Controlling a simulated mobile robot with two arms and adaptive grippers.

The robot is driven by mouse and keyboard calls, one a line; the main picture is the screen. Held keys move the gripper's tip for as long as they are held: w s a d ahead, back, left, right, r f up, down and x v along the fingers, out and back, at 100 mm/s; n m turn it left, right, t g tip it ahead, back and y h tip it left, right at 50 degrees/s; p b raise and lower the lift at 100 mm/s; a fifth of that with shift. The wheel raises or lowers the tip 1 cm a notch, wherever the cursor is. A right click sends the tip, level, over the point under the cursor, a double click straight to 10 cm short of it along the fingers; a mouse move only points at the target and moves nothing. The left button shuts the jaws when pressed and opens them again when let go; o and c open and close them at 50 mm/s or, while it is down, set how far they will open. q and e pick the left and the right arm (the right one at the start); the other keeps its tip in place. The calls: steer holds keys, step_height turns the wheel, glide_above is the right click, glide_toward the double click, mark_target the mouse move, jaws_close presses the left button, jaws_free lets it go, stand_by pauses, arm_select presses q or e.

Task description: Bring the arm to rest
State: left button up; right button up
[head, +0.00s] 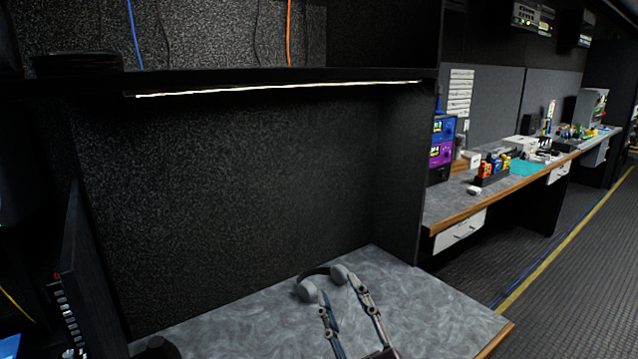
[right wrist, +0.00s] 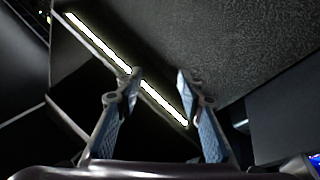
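My right gripper (head: 337,290) comes up from the bottom of the head view, above the grey desk top. Its two fingers are spread apart with nothing between them. In the right wrist view the same gripper (right wrist: 158,75) shows open and empty, facing the lit underside of a shelf. In the head view the fingertips overlap grey headphones (head: 307,291) lying on the desk; I cannot tell how far above them the gripper is. My left gripper is not in view.
The grey desk (head: 440,310) is mostly bare. A shelf with a light strip (head: 280,89) hangs over it, and a dark side panel (head: 403,170) closes its right. Beyond stands a long workbench (head: 445,205) with devices and tools. Open floor (head: 575,280) lies at the right.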

steer(key=s+d+f+m+g+h, duration=0.35)
steer(key=d+f, duration=0.35)
steer(key=f, duration=0.4)
steer(key=s+d+f+m+g+h, duration=0.35)
steer(key=d+f+g, duration=0.2)
steer(key=f, duration=0.55)
steer(key=s+d+f+g, duration=0.2)
steer(key=s+f+g, duration=0.3)
steer(key=s, duration=0.5)
steer(key=s+d+f+g, duration=0.2)
steer(key=s+f, duration=0.5)
steer(key=s, duration=0.4)
step_height(320, 180, down, 27)
steer(key=s+g, duration=0.2)
steer(key=s, duration=0.1)
steer(key=s+d+f+g, duration=0.1)
steer(key=s+d+f, duration=0.2)
steer(key=s+f, duration=1.2)
steer(key=shift+s+f, duration=0.25)
steer(key=shift+s, duration=0.35)
